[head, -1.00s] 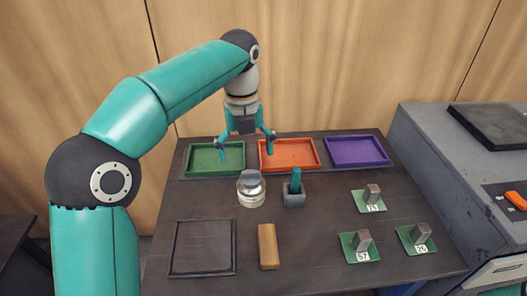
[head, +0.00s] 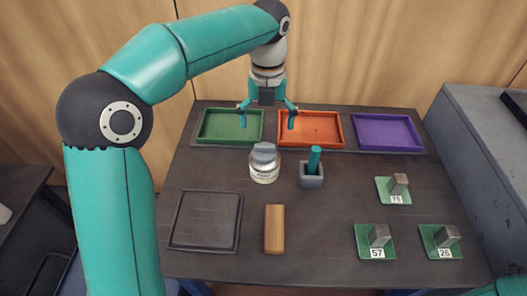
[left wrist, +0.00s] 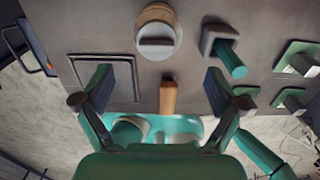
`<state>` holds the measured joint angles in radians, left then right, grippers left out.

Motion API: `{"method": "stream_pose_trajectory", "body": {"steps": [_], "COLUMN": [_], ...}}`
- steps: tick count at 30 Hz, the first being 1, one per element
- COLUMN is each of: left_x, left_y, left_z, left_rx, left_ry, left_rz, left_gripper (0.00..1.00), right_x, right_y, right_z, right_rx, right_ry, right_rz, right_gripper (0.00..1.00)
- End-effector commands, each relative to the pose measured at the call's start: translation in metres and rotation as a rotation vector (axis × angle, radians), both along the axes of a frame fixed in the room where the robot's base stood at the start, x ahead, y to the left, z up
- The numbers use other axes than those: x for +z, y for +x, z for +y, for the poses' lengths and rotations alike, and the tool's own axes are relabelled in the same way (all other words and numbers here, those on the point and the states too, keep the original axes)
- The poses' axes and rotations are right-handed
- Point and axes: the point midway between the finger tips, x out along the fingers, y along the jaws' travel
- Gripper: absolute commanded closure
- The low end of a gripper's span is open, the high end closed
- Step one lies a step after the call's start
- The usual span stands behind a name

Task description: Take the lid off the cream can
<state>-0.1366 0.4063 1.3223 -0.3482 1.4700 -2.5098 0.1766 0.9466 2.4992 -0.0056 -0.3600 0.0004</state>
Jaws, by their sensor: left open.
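The cream can (head: 264,174) stands upright on the dark table with its grey lid (head: 265,151) on; a raised grip runs across the lid. In the left wrist view the lid (left wrist: 156,46) shows at the top centre, beyond the fingers. My left gripper (head: 267,122) points down, open and empty. In the head view it appears above and behind the can, with its fingers apart and not touching the lid. My right gripper is not in view.
Green (head: 231,139), orange (head: 310,143) and purple (head: 388,146) trays line the back. A grey holder (head: 311,178) with a teal peg stands right of the can. A wooden block (head: 274,230) and a dark square frame (head: 205,246) lie in front. Several metal blocks on green plates sit right.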

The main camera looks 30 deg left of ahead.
Motion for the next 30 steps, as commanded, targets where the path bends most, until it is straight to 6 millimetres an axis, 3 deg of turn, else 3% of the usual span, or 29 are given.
{"method": "stream_pose_trajectory", "body": {"steps": [3, 11, 21, 29, 30], "left_x": [-0.018, -0.034, -0.076, -0.078, -0.078], "left_y": [0.000, -0.001, -0.004, -0.004, -0.004], "left_z": [0.000, 0.000, 0.002, 0.001, 0.001], "left_rx": [0.000, -0.001, -0.002, -0.002, -0.002], "left_ry": [0.000, 0.000, 0.001, 0.000, 0.000], "left_rz": [0.001, 0.001, 0.000, -0.001, -0.001], "left_gripper": [0.05, 0.05, 0.05, 0.05, 0.10], "right_x": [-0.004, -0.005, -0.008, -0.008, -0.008], "right_y": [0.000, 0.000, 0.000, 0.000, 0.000], "right_z": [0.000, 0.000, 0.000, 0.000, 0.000], "right_rx": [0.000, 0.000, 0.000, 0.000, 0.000], "right_ry": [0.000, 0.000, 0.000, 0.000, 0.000], "right_rz": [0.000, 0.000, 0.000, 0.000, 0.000], "right_gripper": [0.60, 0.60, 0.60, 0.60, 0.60]}}
